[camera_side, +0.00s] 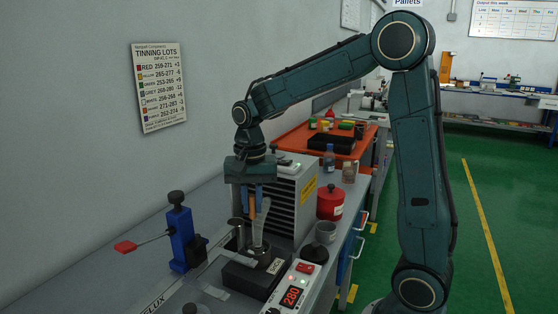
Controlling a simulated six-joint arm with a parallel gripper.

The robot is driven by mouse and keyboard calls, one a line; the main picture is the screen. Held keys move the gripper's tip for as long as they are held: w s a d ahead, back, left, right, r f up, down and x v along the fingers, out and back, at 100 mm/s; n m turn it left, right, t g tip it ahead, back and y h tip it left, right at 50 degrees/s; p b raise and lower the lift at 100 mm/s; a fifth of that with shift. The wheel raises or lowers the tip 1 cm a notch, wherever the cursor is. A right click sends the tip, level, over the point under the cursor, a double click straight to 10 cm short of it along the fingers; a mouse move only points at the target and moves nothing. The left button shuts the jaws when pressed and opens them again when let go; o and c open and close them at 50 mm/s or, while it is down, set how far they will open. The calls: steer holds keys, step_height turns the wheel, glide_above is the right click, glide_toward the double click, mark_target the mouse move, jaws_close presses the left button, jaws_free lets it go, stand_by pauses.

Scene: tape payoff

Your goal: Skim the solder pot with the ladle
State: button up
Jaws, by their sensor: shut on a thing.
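My gripper (252,207) points down above the solder pot, its blue fingers shut on the ladle. The ladle's brown handle (266,204) shows at the fingers, and a pale shaft (258,230) runs down toward the pot. The ladle's bowl cannot be made out. The solder pot (246,277) is a low black block with a metal well and a small label on its right side. Its solder surface is hidden from this angle, so I cannot tell whether the ladle touches it.
A blue post (181,238) with a red-tipped arm stands left of the pot. A grey louvred box (296,200) stands close behind.

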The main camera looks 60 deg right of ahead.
steer(key=shift+w+a, duration=0.2)
steer(key=shift+a, duration=0.15)
steer(key=shift+s+a, duration=0.1)
steer(key=shift+a, duration=0.05)
steer(key=shift+s+a, duration=0.1)
steer(key=shift+a, duration=0.15)
steer(key=shift+s+d, duration=0.25)
steer(key=shift+d, duration=0.15)
stand_by(0.7)
steer(key=shift+r, duration=3.75)
